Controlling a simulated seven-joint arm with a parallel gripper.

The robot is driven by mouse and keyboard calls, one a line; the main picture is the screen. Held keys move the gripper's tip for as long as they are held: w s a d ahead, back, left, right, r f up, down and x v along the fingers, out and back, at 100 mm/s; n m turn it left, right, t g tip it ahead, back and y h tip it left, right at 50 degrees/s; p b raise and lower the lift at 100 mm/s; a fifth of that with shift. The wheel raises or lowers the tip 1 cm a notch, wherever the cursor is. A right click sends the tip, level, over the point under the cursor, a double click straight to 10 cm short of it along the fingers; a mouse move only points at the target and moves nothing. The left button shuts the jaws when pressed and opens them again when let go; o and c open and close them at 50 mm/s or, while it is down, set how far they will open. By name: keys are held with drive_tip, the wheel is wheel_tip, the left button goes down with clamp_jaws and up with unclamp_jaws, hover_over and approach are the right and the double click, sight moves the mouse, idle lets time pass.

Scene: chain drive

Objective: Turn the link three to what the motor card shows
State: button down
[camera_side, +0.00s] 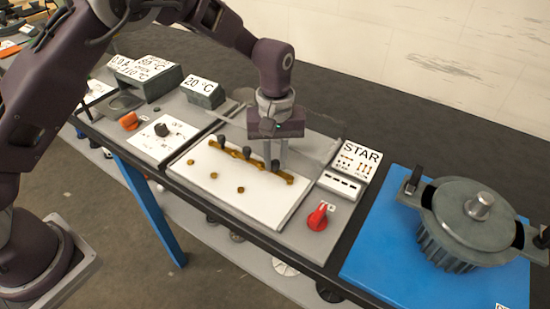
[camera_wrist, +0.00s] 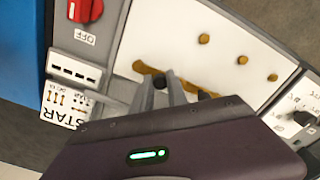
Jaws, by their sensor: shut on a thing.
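The white terminal board (camera_side: 225,193) carries brass links with black knobs along its far row, lying roughly end to end. My gripper (camera_side: 275,166) is shut on the black knob of the rightmost link, which I take as link three (camera_side: 289,180). In the wrist view my gripper (camera_wrist: 161,90) has its fingers either side of that knob (camera_wrist: 160,82), and the brass link (camera_wrist: 145,69) shows beyond it. Part of the link is hidden by the fingers. The motor card (camera_side: 361,158) reads STAR above small link drawings, too small to read surely. Single brass studs (camera_side: 214,175) form the near row.
A red switch (camera_side: 318,217) stands right of the board; its label reads OFF in the wrist view. A grey motor (camera_side: 475,220) sits on a blue mat (camera_side: 375,260) at right. Grey display boxes (camera_side: 203,92) and a black dial (camera_side: 162,130) stand at left.

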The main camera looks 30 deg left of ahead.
sight(275, 162)
drive_tip(key=shift+w+r, duration=0.1)
drive_tip(key=c, duration=1.3)
unclamp_jaws()
wheel_tip(275, 162, up, 7)
drive_tip(key=s+a+r+m+t+h, duration=0.1)
drive_tip(key=s+a+r, duration=0.3)
drive_tip(key=s+r, duration=0.25)
drive_tip(key=s+a+r+m+t, duration=0.1)
drive_tip(key=s+a+r+m, duration=0.1)
drive_tip(key=s+a+r, duration=0.45)
drive_tip(key=s+a+m+t, duration=0.1)
drive_tip(key=s+m, duration=0.1)
drive_tip(key=s, duration=0.6)
drive_tip(key=s+a+m+t+y, duration=0.1)
drive_tip(key=s+m+t, duration=0.1)
drive_tip(key=s, duration=0.6)
drive_tip(key=shift+s+a+r+t, duration=0.2)
drive_tip(key=shift+a+r+t, duration=0.1)
drive_tip(key=shift+r, duration=0.1)
